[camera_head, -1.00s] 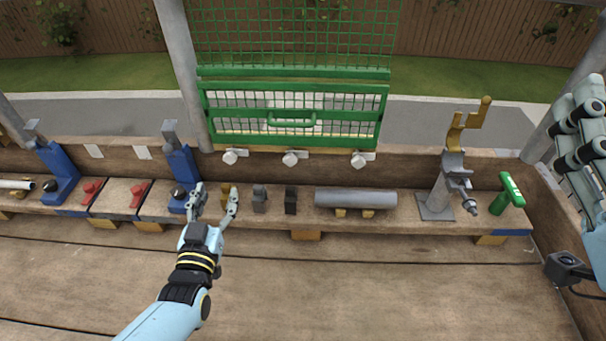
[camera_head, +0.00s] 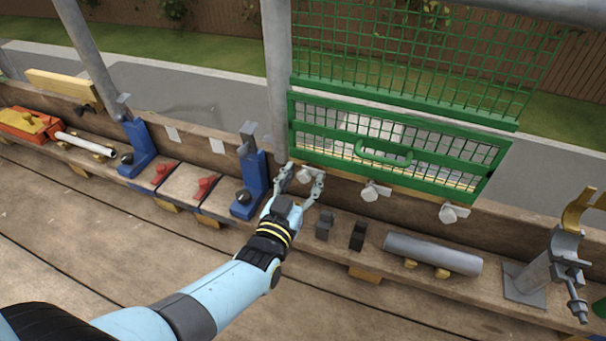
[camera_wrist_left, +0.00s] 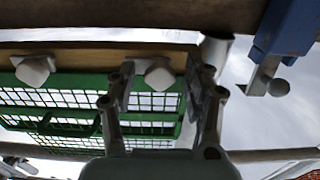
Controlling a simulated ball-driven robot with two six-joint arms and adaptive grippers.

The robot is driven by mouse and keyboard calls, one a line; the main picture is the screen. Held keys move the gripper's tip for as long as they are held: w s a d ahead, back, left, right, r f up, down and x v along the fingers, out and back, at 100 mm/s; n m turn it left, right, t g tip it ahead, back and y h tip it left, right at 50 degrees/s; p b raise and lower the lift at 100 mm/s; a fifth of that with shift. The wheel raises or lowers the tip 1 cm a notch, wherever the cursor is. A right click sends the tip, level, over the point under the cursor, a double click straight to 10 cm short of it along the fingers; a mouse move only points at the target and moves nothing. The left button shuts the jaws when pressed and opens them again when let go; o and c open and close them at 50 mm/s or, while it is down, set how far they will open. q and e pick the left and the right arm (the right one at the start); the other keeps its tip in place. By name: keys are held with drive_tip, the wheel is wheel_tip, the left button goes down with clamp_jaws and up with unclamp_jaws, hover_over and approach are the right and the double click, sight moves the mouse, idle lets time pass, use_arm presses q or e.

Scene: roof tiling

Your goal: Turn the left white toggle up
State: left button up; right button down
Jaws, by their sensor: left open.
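The left white toggle (camera_head: 305,174) is on the wooden strip under the green mesh hatch (camera_head: 390,150). My left gripper (camera_head: 300,179) is open, with one finger to each side of this toggle. In the left wrist view the toggle (camera_wrist_left: 158,74) shows between the fingers (camera_wrist_left: 160,95); I cannot tell whether they touch it. The fingers partly hide it in the head view, so its exact turn is unclear. The middle toggle (camera_head: 370,192) and the right toggle (camera_head: 449,212) are farther right, clear of the gripper. My right gripper is out of view.
A grey pole (camera_head: 277,95) and a blue clamp post (camera_head: 250,185) stand close left of my gripper. Two dark blocks (camera_head: 357,237) and a grey cylinder (camera_head: 432,253) lie on the ledge to the right. The plank floor in front is clear.

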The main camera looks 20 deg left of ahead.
use_arm(q)
clamp_jaws()
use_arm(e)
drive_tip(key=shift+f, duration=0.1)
use_arm(q)
drive_tip(key=shift+n, duration=0.8)
drive_tip(key=n, duration=0.8)
drive_tip(key=shift+n, duration=0.3)
drive_tip(key=n, duration=0.5)
drive_tip(key=shift+p, duration=0.3)
drive_tip(key=shift+s+a+n, duration=0.1)
drive_tip(key=shift+n, duration=1.2)
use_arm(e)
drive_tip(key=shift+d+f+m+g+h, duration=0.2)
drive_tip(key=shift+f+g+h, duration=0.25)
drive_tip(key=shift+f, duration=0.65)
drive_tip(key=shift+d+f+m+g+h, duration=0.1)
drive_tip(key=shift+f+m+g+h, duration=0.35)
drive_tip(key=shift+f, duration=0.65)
use_arm(q)
drive_tip(key=shift+f, duration=0.1)
